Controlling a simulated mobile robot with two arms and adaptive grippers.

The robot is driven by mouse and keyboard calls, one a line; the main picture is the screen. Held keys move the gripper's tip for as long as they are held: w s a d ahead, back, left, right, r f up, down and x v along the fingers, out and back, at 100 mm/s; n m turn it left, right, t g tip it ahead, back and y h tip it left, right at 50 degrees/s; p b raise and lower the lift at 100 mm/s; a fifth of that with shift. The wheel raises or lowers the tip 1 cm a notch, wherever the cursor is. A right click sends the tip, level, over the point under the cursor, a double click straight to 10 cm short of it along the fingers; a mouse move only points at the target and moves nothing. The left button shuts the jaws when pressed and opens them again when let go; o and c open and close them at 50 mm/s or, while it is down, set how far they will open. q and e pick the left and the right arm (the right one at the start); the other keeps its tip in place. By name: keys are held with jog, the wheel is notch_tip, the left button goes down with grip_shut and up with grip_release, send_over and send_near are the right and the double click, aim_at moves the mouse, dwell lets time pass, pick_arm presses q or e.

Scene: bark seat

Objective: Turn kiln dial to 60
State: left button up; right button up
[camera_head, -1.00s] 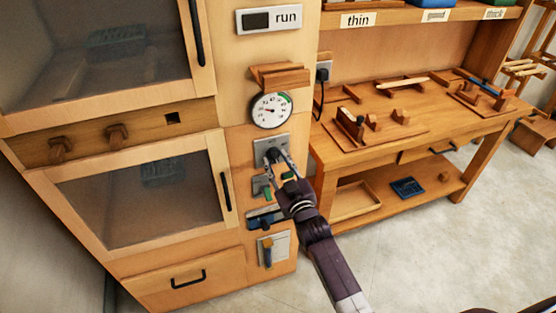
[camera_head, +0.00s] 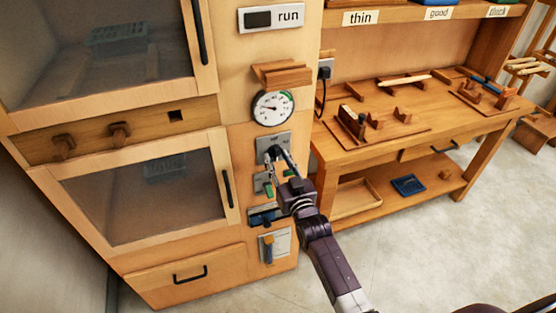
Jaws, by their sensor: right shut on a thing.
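The kiln (camera_head: 238,190) is a tall wooden cabinet with glass doors. A dark dial knob (camera_head: 272,152) sits on a grey plate (camera_head: 268,140) on its front panel, below a round white gauge (camera_head: 273,107) with a green arc at its upper right. My right gripper (camera_head: 275,155) is shut on the dial knob, and its fingers partly hide the knob and its markings. The dial's number is too small to read. My left gripper is not in view.
A blue-edged slot (camera_head: 264,216) and a lower plate with a lever (camera_head: 268,250) are below the dial. A workbench (camera_head: 400,110) stands close on the right. The floor is clear.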

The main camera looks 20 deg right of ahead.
jog(key=o, duration=1.1)
jog(key=s, duration=1.2)
jog(key=shift+d, duration=0.2)
jog(key=shift+f, duration=0.1)
jog(key=s+a+f+g, duration=0.1)
jog(key=s+f+g, duration=0.35)
jog(key=f, duration=0.75)
jog(key=s+f+n+g, duration=0.1)
jog(key=s+f+g, duration=0.1)
jog(key=s+f, duration=0.75)
jog(key=s+a+f+g, duration=0.1)
jog(key=s+f+g, duration=0.2)
jog(key=f, duration=1.2)
jog(key=s+d+f+g, duration=0.1)
jog(key=s+f, duration=0.4)
jog(key=s, duration=0.5)
jog(key=s+d+f+g, duration=0.2)
jog(key=s+f+g, duration=0.2)
jog(key=s, duration=0.6)
jog(key=s+d+f+n+g, duration=0.1)
jog(key=s+d+f+g, duration=0.1)
jog(key=s+f, duration=0.5)
jog(key=shift+s+d+f+g+h, duration=0.1)
jog(key=shift+s+g+h, duration=0.2)
jog(key=shift+s, duration=1.75)
